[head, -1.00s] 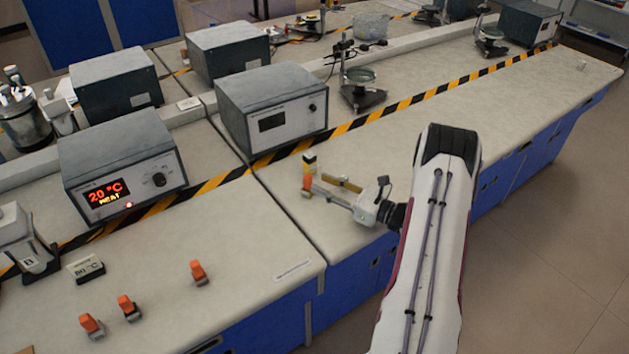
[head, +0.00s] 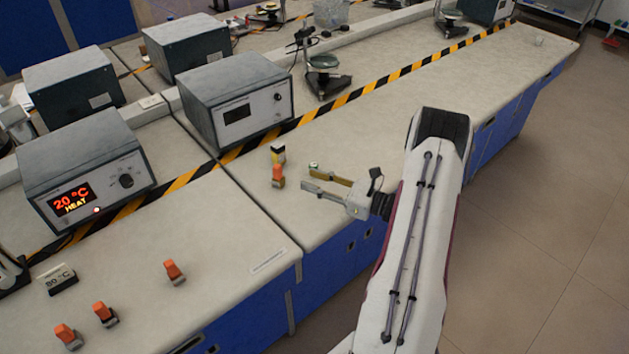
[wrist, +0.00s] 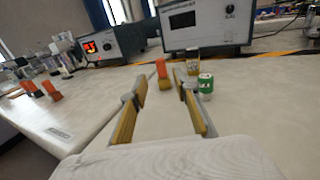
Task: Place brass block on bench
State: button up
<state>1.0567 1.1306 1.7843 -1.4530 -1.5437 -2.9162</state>
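A small block with a dark top and yellowish body (head: 278,153) stands upright on the bench (head: 235,215); it best matches the brass block. It shows in the wrist view (wrist: 193,64), beyond the right finger. An orange-topped piece (head: 278,174) stands just in front of it and shows between the fingertips' directions in the wrist view (wrist: 162,70). My gripper (head: 306,180) is open and empty, low over the bench, its brass-coloured fingers (wrist: 160,84) pointing at these pieces with a small gap. A green-and-white can (wrist: 206,85) stands beside the right finger.
Grey instrument boxes (head: 235,100) stand behind a black-and-yellow stripe (head: 330,108). The bench to the right (head: 440,85) is mostly clear.

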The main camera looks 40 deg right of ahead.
jog(key=shift+w, duration=0.1)
jog(key=shift+w+r, duration=0.4)
jog(key=shift+w, duration=0.15)
jog(key=w+r+m+g+h, duration=0.3)
jog(key=w+r+m+h, duration=0.4)
jog(key=w+r+m, duration=0.4)
jog(key=s+a+r+m+g+h, duration=0.2)
jog(key=s+a+r+m+h, duration=0.35)
jog(key=r+m, duration=0.6)
jog(key=s+a+m+g+y, duration=0.2)
jog(key=s+a+m+g, duration=0.1)
jog(key=s+a+m, duration=0.6)
jog(key=s+a+r+m+g+y, duration=0.1)
jog(key=s+a+m+g+y, duration=0.2)
jog(key=s+a+m, duration=0.6)
jog(key=s+a, duration=0.4)
jog(key=s, duration=0.3)
jog(key=s+a, duration=0.4)
jog(key=s, duration=0.4)
jog(key=shift+a+y, duration=0.3)
jog(key=shift+y, duration=0.05)
